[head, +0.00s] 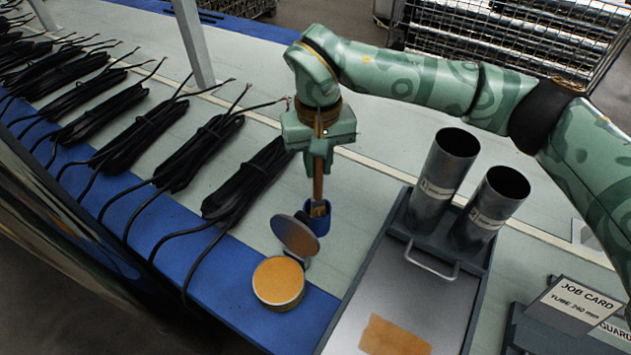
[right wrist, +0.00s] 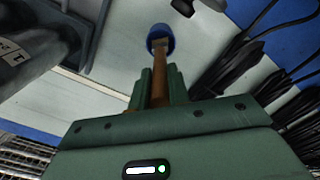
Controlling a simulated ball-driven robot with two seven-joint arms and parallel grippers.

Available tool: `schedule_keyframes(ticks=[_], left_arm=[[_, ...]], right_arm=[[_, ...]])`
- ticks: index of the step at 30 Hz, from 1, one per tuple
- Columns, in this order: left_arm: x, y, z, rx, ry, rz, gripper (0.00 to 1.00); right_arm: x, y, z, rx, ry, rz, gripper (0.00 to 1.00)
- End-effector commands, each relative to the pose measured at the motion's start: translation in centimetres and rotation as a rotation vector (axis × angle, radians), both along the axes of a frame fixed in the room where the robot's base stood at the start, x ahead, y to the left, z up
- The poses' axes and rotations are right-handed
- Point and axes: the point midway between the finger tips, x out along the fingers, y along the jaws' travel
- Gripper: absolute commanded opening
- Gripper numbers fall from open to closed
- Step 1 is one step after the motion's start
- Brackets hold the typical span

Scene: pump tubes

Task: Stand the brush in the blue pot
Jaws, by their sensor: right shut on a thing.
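The blue pot (head: 325,226) is a small cup on the table, right behind a round tin with an open lid. My right gripper (head: 318,160) is above it, pointing down and shut on the brush (head: 318,186), a slim brown wooden stick held nearly upright. The brush's lower end shows at the pot's mouth and appears inside it; how deep it reaches is hidden. In the right wrist view the brush (right wrist: 160,88) runs from between the fingers (right wrist: 160,78) to the blue pot (right wrist: 154,31). My left gripper is in neither view.
The open tin (head: 279,282) with orange contents stands close in front of the pot. A grey tray (head: 440,290) with two metal tubes (head: 443,178) is to the right. Black cable bundles (head: 205,150) lie to the left. A job card (head: 583,300) stands at far right.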

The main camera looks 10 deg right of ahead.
Motion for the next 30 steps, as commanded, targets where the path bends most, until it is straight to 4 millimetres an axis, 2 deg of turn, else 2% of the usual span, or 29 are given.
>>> schedule_keyframes(ticks=[7,18,19,21,30], left_arm=[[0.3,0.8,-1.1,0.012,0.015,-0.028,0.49],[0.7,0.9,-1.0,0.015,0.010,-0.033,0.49],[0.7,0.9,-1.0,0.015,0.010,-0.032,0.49],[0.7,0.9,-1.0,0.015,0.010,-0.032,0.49],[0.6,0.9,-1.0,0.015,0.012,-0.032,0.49]], right_arm=[[-0.1,0.0,-3.8,0.001,0.005,0.001,0.00],[0.0,0.0,-3.8,0.000,-0.001,0.001,0.00],[-0.1,0.0,-3.8,0.000,-0.001,0.001,0.23],[-0.1,0.0,-3.8,0.000,0.000,0.001,0.40],[0.0,0.0,-3.6,0.001,-0.001,0.001,0.40]])
